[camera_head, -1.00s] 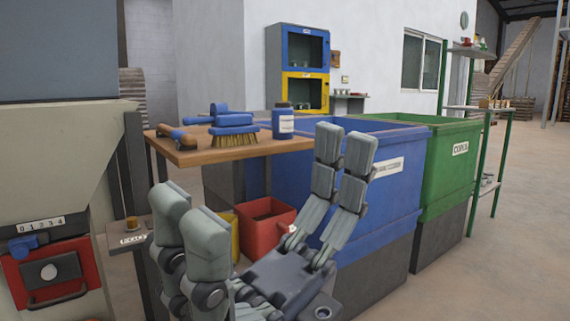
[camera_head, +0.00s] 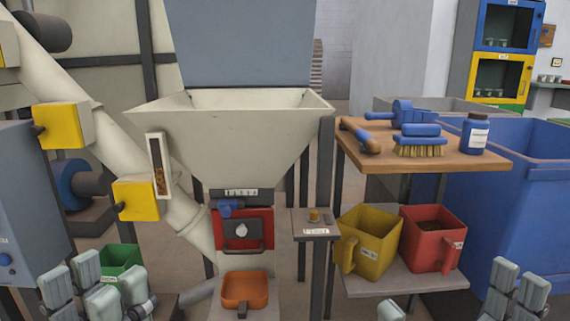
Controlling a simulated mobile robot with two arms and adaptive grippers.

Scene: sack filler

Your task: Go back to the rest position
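My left gripper (camera_head: 95,284) shows at the bottom left, its grey fingers pointing up and spread, with nothing seen between them. My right gripper (camera_head: 455,300) is at the bottom right. Two of its fingertips show at right and another tip at the bottom edge further left, wide apart, with nothing seen held. Its palm is below the picture. Both grippers appear apart from the things around them.
The hopper (camera_head: 230,140) stands ahead with an orange scoop (camera_head: 245,291) below it. A wooden table (camera_head: 400,161) bears a brush (camera_head: 419,148) and a blue bottle (camera_head: 475,133). Yellow (camera_head: 368,246) and red (camera_head: 432,238) containers stand on its lower shelf. A blue bin (camera_head: 540,190) is at right.

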